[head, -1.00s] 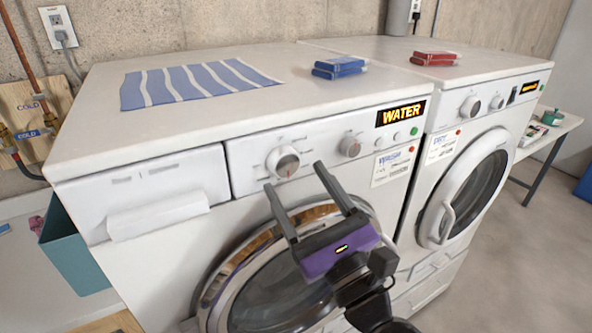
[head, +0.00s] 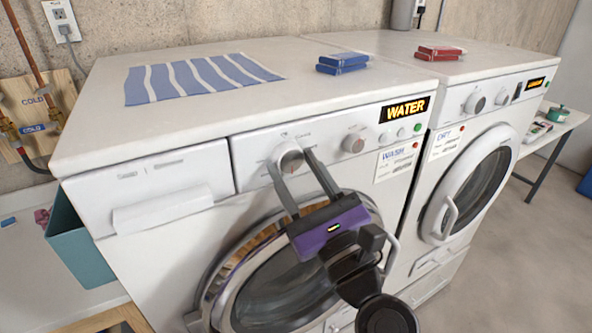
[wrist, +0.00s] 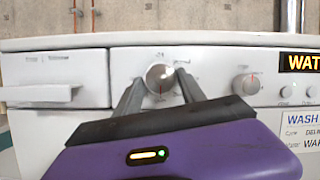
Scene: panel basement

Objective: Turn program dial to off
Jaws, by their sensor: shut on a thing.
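The program dial (head: 288,157) is the large silver-rimmed knob on the washer's white front panel, to the right of the detergent drawer. In the wrist view the dial (wrist: 160,78) is centred, with a red pointer mark at its lower edge. My gripper (head: 290,160), with a purple body and grey fingers, reaches up to the panel. Its fingers stand on the left and right sides of the dial and are shut on it. In the head view the fingertips partly cover the dial's edges. The printed labels around the dial are too small to read.
A smaller knob (head: 353,143) sits right of the dial, beside the WATER display (head: 404,109) and small buttons. Below is the washer's round door (head: 290,270). The detergent drawer (head: 150,185) is to the left. A dryer (head: 480,150) stands at the right.

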